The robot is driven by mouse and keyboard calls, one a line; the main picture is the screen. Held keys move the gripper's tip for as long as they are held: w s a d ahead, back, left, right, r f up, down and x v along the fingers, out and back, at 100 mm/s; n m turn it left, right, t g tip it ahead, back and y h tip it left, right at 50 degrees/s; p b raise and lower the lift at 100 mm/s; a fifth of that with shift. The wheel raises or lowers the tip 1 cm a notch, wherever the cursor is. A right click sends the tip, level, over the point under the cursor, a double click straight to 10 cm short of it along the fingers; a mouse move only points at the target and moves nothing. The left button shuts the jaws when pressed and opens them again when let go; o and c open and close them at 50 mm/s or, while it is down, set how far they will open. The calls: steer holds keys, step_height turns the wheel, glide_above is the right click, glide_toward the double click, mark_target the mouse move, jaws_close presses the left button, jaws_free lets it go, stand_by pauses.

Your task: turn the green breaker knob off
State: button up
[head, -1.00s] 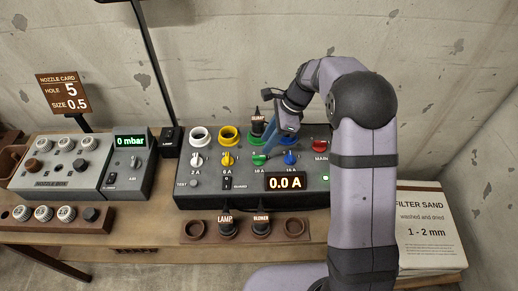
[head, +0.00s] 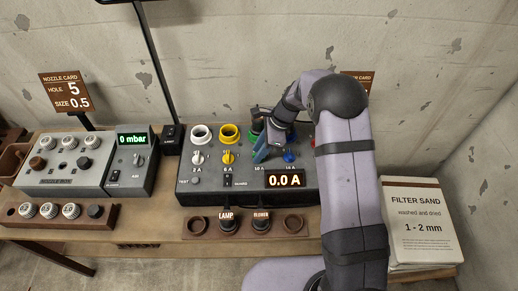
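The grey breaker panel (head: 200,196) stands on the wooden bench. The green breaker knob, above the 10 A label, is hidden behind my gripper (head: 261,155), so its angle cannot be read. My gripper's blue fingers reach down over that spot from the upper right. I cannot tell whether they touch the knob or whether they are open. A green socket ring (head: 255,128) shows behind them with a dark plug in it. The panel's display (head: 285,180) reads 0.0 A.
A white knob (head: 198,158) and a yellow knob (head: 228,157) are left of my gripper; a blue knob (head: 289,156) is close on its right. My arm covers the panel's right end. LAMP (head: 227,222) and BLOWER (head: 261,222) plugs stand in the front rack.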

steer(key=shift+c, duration=0.2)
jaws_close()
steer(key=shift+n, duration=0.3)
steer(key=n+g, duration=0.1)
steer(key=n, duration=0.2)
steer(key=n+g+b, duration=0.1)
steer(key=n, duration=0.2)
steer(key=shift+h, duration=0.4)
steer(key=n+g, duration=0.1)
steer(key=n, duration=0.1)
steer(key=n+h+b, duration=0.1)
steer(key=n, duration=0.2)
steer(key=shift+n+g, duration=0.3)
steer(key=shift+g, duration=0.1)
steer(key=n+h, duration=0.1)
steer(key=n, duration=0.1)
steer(key=n+h+b, duration=0.1)
steer(key=n, duration=0.2)
steer(key=shift+n+g+h, duration=0.3)
